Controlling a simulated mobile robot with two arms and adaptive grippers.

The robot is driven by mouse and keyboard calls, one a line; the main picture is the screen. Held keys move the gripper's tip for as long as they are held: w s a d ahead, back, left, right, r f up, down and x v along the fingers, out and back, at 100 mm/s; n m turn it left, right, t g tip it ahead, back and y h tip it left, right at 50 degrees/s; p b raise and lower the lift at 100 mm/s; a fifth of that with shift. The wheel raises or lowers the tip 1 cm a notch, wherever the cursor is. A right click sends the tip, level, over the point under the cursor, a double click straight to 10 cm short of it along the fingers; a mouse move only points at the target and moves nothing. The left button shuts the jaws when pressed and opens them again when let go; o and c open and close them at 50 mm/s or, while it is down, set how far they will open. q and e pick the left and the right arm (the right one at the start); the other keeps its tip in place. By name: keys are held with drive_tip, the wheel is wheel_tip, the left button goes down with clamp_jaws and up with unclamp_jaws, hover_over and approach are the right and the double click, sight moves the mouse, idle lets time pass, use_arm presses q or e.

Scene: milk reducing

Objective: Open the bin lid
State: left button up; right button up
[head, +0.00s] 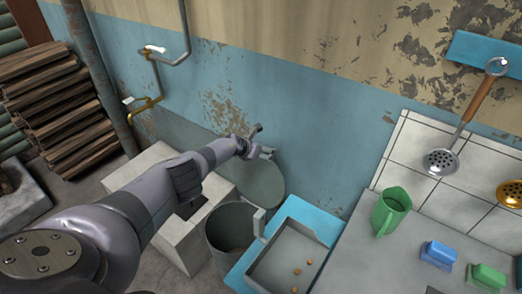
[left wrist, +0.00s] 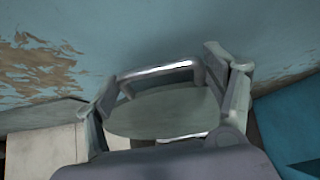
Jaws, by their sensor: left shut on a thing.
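The grey-green bin (head: 230,228) stands on the floor with its mouth open and its inside dark. Its round lid (head: 262,184) is raised and tilted up behind the mouth, close to the blue wall. My left gripper (head: 262,140) is at the lid's upper edge. In the left wrist view the lid (left wrist: 165,115) shows between the fingers of my left gripper (left wrist: 165,82), with a metal handle bar (left wrist: 160,70) across them. The gripper is shut on the lid; the exact contact is partly hidden. My right gripper is not in view.
A white block (head: 178,238) stands left of the bin. Right of it are a blue surface with a grey tray (head: 292,262) holding several small brown bits, and a counter with a green mug (head: 391,212) and sponges. The wall is close behind.

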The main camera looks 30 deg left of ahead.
use_arm(q)
drive_tip(key=shift+w+r, duration=0.35)
drive_tip(key=shift+r, duration=0.2)
drive_tip(key=o, duration=1.3)
drive_tip(key=shift+d, duration=0.1)
drive_tip(key=o, duration=0.4)
drive_tip(key=shift+f, duration=0.25)
drive_tip(key=shift+s, duration=0.1)
